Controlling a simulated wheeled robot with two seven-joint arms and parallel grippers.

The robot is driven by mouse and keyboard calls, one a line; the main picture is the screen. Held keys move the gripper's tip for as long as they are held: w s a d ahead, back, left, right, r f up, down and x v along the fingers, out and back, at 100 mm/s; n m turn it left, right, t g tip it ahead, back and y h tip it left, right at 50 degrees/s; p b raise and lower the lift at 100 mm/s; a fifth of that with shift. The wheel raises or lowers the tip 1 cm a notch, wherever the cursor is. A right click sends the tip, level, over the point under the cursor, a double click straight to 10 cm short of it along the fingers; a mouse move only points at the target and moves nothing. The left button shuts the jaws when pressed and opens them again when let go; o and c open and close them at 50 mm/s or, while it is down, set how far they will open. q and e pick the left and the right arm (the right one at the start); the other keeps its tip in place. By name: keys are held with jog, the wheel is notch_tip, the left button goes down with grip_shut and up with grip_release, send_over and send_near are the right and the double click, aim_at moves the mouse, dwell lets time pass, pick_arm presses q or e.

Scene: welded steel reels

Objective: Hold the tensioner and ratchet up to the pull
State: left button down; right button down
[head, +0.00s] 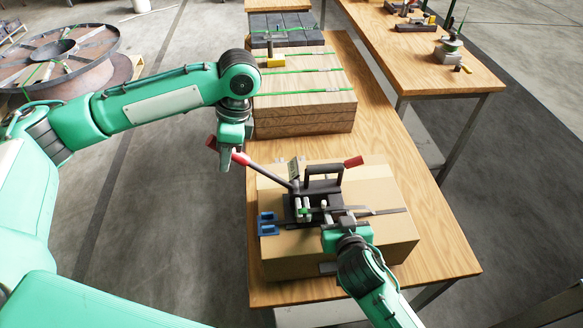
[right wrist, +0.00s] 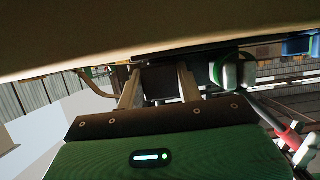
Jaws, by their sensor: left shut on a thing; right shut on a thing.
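The black tensioner (head: 318,193) sits on top of a cardboard box (head: 290,250), with a loop handle on its upper side. Its long grey lever (head: 270,174) reaches up to the left and ends in a red grip (head: 240,158). My left gripper (head: 225,162) is shut on this red grip, beyond the box's left edge. My right gripper (head: 330,222) is shut on the tensioner's near side; its fingers also show in the right wrist view (right wrist: 158,88), with a dark part between them. A dark strap (head: 390,211) runs across the box top. The exact grasp contact is partly hidden.
A blue piece (head: 267,224) lies at the box's left side. A second table (head: 420,50) is at the upper right.

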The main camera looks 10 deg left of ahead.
pick_arm(q)
jog(key=c, duration=1.2)
grip_release()
jog(key=shift+d+f, duration=0.15)
jog(key=shift+o, duration=0.2)
jog(key=shift+a+v, duration=0.2)
jog(key=shift+v, duration=3.35)
